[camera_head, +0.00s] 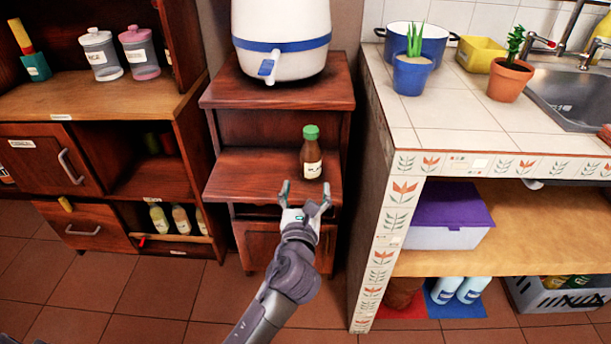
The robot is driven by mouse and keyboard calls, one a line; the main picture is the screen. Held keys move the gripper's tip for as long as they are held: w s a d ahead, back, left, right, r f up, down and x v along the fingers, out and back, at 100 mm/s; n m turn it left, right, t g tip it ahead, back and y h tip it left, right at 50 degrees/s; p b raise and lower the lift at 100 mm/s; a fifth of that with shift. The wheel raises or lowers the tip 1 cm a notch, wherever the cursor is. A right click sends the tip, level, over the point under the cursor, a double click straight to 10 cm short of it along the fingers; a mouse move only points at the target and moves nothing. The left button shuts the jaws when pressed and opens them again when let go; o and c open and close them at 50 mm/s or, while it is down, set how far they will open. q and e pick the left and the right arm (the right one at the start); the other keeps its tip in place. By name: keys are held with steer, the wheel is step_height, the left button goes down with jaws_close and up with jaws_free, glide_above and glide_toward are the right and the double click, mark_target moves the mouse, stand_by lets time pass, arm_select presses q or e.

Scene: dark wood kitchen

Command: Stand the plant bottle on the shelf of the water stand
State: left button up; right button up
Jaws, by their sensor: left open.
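A brown bottle with a green cap and a pale label (311,160) stands upright on the shelf (250,172) of the dark wood water stand, right of the shelf's middle. The white water dispenser with a blue band (281,30) sits on the stand's top. My left gripper (305,194) is open and empty in front of the shelf's front edge, just below the bottle in the picture. Its fingers are apart from the bottle. My right gripper is not in view.
A wooden cabinet with jars (140,52) stands at the left. A tiled counter (455,118) with potted plants (412,72) and a sink is at the right. The shelf's left part is bare.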

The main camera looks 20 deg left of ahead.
arm_select(q)
steer(key=s+a+f+n+g, duration=0.25)
steer(key=s+f+n, duration=0.25)
steer(key=f+n, duration=0.3)
steer(key=s+a+f+n+g, duration=0.2)
steer(key=s+f+n+g, duration=0.25)
steer(key=f+n, duration=0.35)
steer(key=s+f+n+g+h, duration=0.2)
steer(key=s+f+n+g, duration=0.1)
steer(key=s+f+n, duration=0.4)
steer(key=s+d+f+n+g+h, duration=0.1)
steer(key=s+f+n+g+h, duration=0.1)
steer(key=s+f+n+g, duration=0.2)
steer(key=s+f+n, duration=0.3)
steer(key=s+n, duration=0.1)
steer(key=s, duration=0.4)
steer(key=shift+s+d+f+n+g, duration=0.25)
steer(key=shift+s+n+g, duration=0.05)
steer(key=shift+s, duration=0.05)
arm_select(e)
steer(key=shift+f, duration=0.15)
arm_select(q)
steer(key=shift+p, duration=0.35)
